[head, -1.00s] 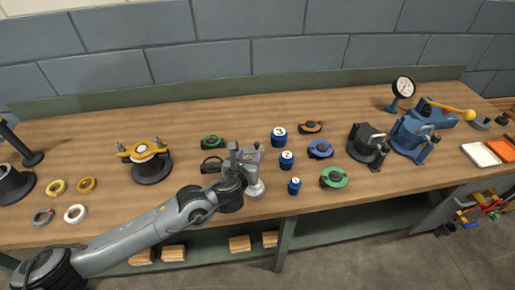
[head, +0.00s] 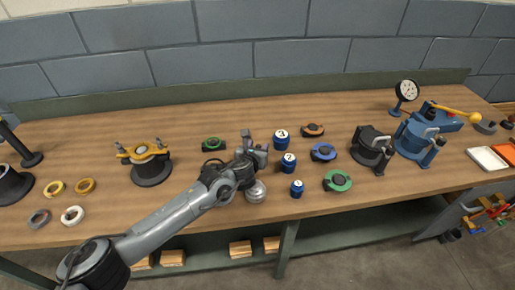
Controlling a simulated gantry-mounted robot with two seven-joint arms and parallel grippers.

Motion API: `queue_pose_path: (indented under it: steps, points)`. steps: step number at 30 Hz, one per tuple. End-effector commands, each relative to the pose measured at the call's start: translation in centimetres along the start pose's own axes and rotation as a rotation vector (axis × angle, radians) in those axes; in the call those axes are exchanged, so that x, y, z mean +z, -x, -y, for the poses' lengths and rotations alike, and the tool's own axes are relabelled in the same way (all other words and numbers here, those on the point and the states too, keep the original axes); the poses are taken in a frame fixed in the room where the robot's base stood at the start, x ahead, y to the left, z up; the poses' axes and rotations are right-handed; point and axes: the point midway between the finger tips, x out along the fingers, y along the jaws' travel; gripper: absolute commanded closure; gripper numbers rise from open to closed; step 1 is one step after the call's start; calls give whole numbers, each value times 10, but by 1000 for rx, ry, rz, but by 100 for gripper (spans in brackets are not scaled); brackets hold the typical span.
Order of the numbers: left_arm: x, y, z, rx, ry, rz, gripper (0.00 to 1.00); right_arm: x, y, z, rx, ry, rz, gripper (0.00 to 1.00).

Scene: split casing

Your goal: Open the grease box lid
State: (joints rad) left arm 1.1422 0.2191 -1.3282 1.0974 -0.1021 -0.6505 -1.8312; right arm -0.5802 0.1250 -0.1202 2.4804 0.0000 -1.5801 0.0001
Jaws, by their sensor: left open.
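I cannot pick out a grease box with certainty in the head view. My left gripper (head: 256,145) is open above the middle of the bench, its fingers pointing toward the back. A shiny silver rounded thing (head: 256,191) stands near the front edge just below the gripper, partly hidden by my wrist. I see nothing between the fingers, though they are small here. My right gripper is out of view.
Blue numbered pots (head: 281,140) and coloured ring-shaped parts (head: 338,181) lie right of the gripper. A yellow-topped black housing (head: 151,170) stands left. Black and blue fixtures (head: 415,138), a dial gauge (head: 407,90) and a white tray (head: 487,158) are at right.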

Motion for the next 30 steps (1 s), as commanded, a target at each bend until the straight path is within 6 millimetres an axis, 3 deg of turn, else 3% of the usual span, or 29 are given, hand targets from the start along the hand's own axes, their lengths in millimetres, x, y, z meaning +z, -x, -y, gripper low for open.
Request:
queue_pose_path:
  steps: [8, 17, 30]
  points:
    - [0, 0, 0, -1, 0, 0, 54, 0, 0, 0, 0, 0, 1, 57]
    - [0, 0, 0, 0, 0, 0, 99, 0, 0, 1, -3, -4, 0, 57]
    - [0, 0, -1, -5, 13, 5, 100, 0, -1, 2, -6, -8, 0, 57]
